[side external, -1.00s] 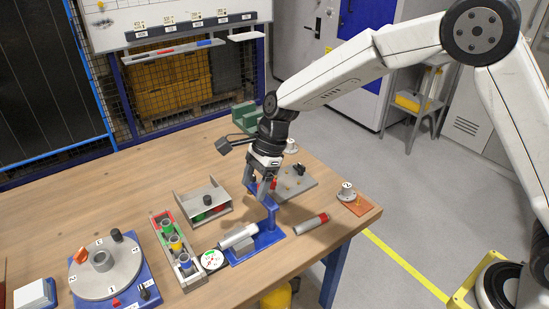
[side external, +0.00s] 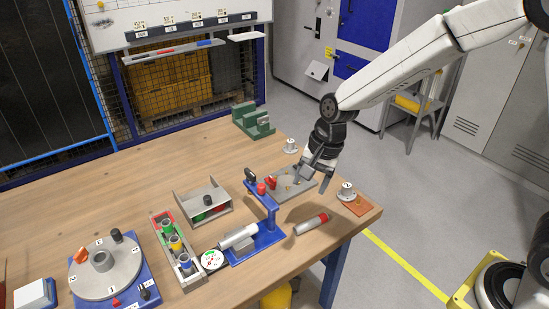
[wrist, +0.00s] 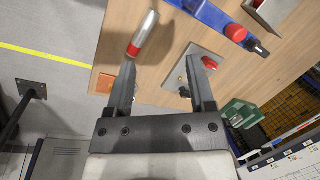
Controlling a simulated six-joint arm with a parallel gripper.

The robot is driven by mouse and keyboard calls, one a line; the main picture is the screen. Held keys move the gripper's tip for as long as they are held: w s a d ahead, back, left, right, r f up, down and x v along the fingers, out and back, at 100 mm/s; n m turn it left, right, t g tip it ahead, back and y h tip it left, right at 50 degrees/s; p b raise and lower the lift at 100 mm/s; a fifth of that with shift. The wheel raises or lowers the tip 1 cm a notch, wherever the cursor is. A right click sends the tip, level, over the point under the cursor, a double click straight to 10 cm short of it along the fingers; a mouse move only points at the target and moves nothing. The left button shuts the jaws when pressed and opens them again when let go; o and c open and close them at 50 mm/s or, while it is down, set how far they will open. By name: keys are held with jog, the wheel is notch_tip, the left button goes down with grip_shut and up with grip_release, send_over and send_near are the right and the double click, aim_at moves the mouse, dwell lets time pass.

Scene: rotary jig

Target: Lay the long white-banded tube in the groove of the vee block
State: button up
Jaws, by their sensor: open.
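My gripper (side external: 314,184) is open and empty, above the right part of the table. In the wrist view its fingertips (wrist: 160,64) stand apart, short of the red-ended tube.
The fixture's blue post carries a red knob (side external: 262,188) and a black part. A grey plate (side external: 290,187) lies behind it. A dial (side external: 212,260), cup rack (side external: 176,249) and open grey box (side external: 203,203) stand left. A green stepped block (side external: 253,121) is behind.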

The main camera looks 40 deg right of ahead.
jog(key=s+d+f+n+t+h, duration=0.1)
jog(key=s+d+n+h, duration=0.1)
jog(key=s+d+n, duration=0.7)
jog(key=s+n, duration=0.1)
jog(key=s, duration=0.3)
jog(key=shift+d+n, duration=0.25)
jog(key=shift+n, duration=0.15)
jog(key=shift+w, duration=0.1)
jog(key=shift+c, duration=0.4)
jog(key=shift+w, duration=0.1)
